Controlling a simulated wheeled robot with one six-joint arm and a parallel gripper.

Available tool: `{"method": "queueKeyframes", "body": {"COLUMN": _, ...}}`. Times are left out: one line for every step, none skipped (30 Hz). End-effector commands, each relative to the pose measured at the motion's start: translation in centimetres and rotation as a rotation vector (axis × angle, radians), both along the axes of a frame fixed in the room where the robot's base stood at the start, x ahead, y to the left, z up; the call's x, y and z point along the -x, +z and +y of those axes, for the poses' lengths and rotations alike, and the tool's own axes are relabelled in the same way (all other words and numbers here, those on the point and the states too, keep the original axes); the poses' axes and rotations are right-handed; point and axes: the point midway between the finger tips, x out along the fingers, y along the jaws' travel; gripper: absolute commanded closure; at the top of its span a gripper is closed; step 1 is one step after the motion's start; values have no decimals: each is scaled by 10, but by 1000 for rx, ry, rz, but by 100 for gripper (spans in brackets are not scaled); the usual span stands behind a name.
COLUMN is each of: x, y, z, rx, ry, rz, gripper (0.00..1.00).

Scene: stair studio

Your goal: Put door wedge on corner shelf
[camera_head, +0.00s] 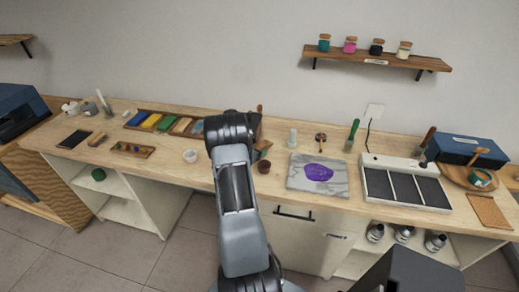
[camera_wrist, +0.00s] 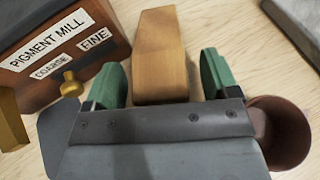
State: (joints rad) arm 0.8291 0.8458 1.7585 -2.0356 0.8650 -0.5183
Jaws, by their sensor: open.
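In the wrist view a plain tan wooden block, apparently the door wedge (camera_wrist: 163,45), lies on the light wood bench. My gripper (camera_wrist: 160,78) is open, with one green fingertip on each side of the wedge's near part. Clear gaps show between the wedge and both fingertips. A wall shelf (camera_head: 14,39) shows at the upper left edge, and another wall shelf (camera_head: 340,54) holds several small jars at upper right. I cannot tell which is the corner shelf.
A pigment mill (camera_wrist: 60,50) stands close left of my gripper. A brown cup (camera_wrist: 278,133) stands close on the right. A purple-stained slab (camera_head: 299,185) and a tray with dark panels (camera_head: 377,184) lie farther right on the bench.

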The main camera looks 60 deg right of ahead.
Motion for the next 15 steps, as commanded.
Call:
{"method": "queueKeyframes", "body": {"x": 0, "y": 0, "z": 0, "rx": 0, "ry": 0, "rz": 0, "gripper": 20}}
{"method": "queueKeyframes", "body": {"x": 0, "y": 0, "z": 0, "rx": 0, "ry": 0, "rz": 0, "gripper": 23}}
{"method": "queueKeyframes", "body": {"x": 0, "y": 0, "z": 0, "rx": 0, "ry": 0, "rz": 0, "gripper": 27}}
{"method": "queueKeyframes", "body": {"x": 0, "y": 0, "z": 0, "rx": 0, "ry": 0, "rz": 0, "gripper": 30}}
{"method": "queueKeyframes", "body": {"x": 0, "y": 0, "z": 0, "rx": 0, "ry": 0, "rz": 0, "gripper": 33}}
{"method": "queueKeyframes", "body": {"x": 0, "y": 0, "z": 0, "rx": 0, "ry": 0, "rz": 0, "gripper": 36}}
{"method": "queueKeyframes", "body": {"x": 0, "y": 0, "z": 0, "rx": 0, "ry": 0, "rz": 0, "gripper": 39}}
{"method": "queueKeyframes", "body": {"x": 0, "y": 0, "z": 0, "rx": 0, "ry": 0, "rz": 0, "gripper": 42}}
{"method": "queueKeyframes", "body": {"x": 0, "y": 0, "z": 0, "rx": 0, "ry": 0, "rz": 0, "gripper": 46}}
{"method": "queueKeyframes", "body": {"x": 0, "y": 0, "z": 0, "rx": 0, "ry": 0, "rz": 0, "gripper": 49}}
{"method": "queueKeyframes", "body": {"x": 0, "y": 0, "z": 0, "rx": 0, "ry": 0, "rz": 0, "gripper": 52}}
{"method": "queueKeyframes", "body": {"x": 0, "y": 0, "z": 0, "rx": 0, "ry": 0, "rz": 0, "gripper": 56}}
{"method": "queueKeyframes", "body": {"x": 0, "y": 0, "z": 0, "rx": 0, "ry": 0, "rz": 0, "gripper": 58}}
{"method": "queueKeyframes", "body": {"x": 0, "y": 0, "z": 0, "rx": 0, "ry": 0, "rz": 0, "gripper": 61}}
{"method": "queueKeyframes", "body": {"x": 0, "y": 0, "z": 0, "rx": 0, "ry": 0, "rz": 0, "gripper": 65}}
